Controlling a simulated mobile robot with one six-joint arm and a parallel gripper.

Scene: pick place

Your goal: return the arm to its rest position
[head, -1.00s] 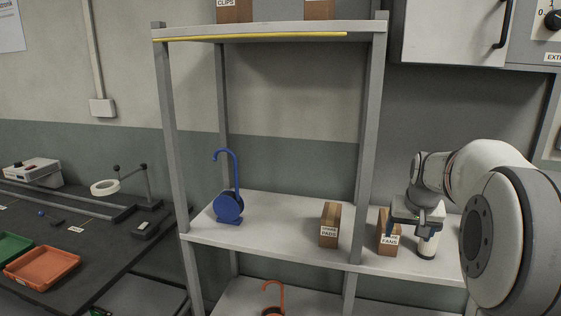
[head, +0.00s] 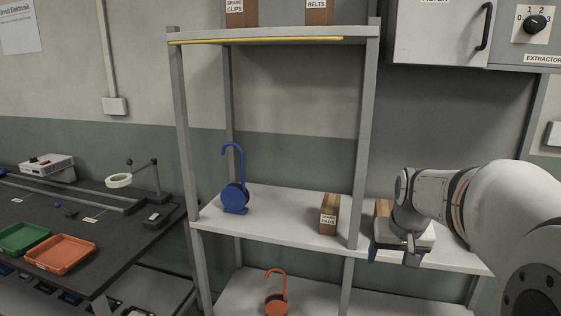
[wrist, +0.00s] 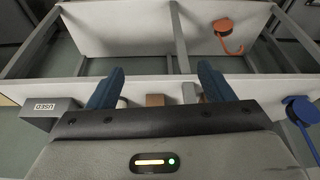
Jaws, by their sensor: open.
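My gripper (head: 395,257) is in front of the right part of the middle shelf in the head view, with the arm reaching in from the right edge. In the wrist view its two blue fingers (wrist: 160,75) stand wide apart with nothing held between them. A cardboard box (head: 382,208) is partly hidden behind the gripper.
The grey shelf unit (head: 290,233) carries a blue hooked object (head: 235,195) and a spare pads box (head: 329,215). An orange hooked object (head: 275,300) is on the lower shelf. A grey cabinet (head: 435,35) hangs above right. A dark bench (head: 110,235) with trays stands left.

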